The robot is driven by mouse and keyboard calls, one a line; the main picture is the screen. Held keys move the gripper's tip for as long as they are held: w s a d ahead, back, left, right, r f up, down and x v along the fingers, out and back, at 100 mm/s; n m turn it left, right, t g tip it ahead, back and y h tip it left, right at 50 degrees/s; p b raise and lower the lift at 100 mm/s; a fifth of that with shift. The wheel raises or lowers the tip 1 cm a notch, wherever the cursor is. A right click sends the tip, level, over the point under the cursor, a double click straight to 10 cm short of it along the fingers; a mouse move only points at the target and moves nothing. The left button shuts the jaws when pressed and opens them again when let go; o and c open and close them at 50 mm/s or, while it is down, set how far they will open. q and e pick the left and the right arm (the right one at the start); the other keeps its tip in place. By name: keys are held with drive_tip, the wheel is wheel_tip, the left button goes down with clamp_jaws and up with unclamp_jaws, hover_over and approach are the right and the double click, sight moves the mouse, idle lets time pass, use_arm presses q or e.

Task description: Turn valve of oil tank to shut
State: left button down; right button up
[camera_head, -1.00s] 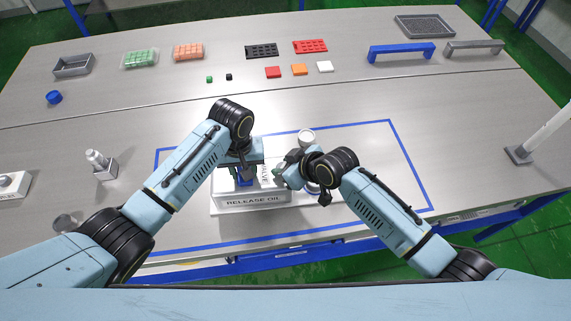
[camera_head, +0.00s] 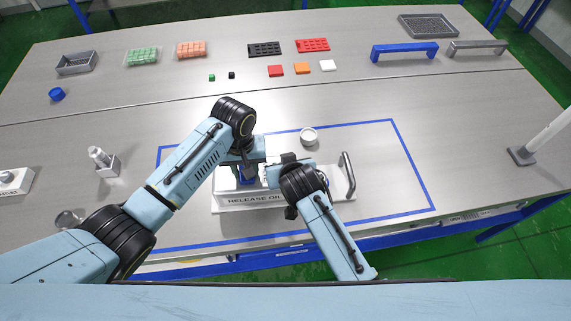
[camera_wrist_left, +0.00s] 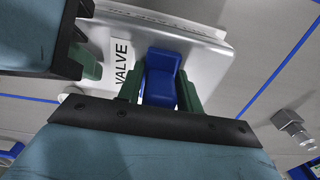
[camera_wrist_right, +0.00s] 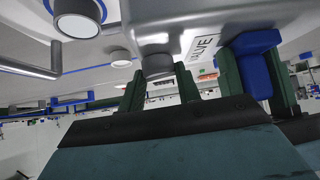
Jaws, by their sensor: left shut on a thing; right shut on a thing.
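The oil tank is a silver-grey box labelled RELEASE OIL (camera_head: 250,200), on the table inside a blue outline. A blue handle (camera_wrist_left: 162,75) stands on it beside a white VALVE label (camera_wrist_left: 121,63). My left gripper (camera_head: 243,172) is shut around this handle, one green finger on each side in the left wrist view. My right gripper (camera_wrist_right: 161,88) is close beside it, its fingers around a short grey round knob (camera_wrist_right: 158,65) on the tank. The blue handle also shows in the right wrist view (camera_wrist_right: 255,62). In the head view my right wrist hides the knob.
A bent metal bar (camera_head: 348,176) stands right of my right wrist. A small round white container (camera_head: 308,136) is behind the tank. A metal fitting (camera_head: 103,160) stands at the left, and a white post (camera_head: 540,138) at the right.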

idle(0.4)
drive_tip(key=o, duration=1)
drive_tip(key=v, duration=1.2)
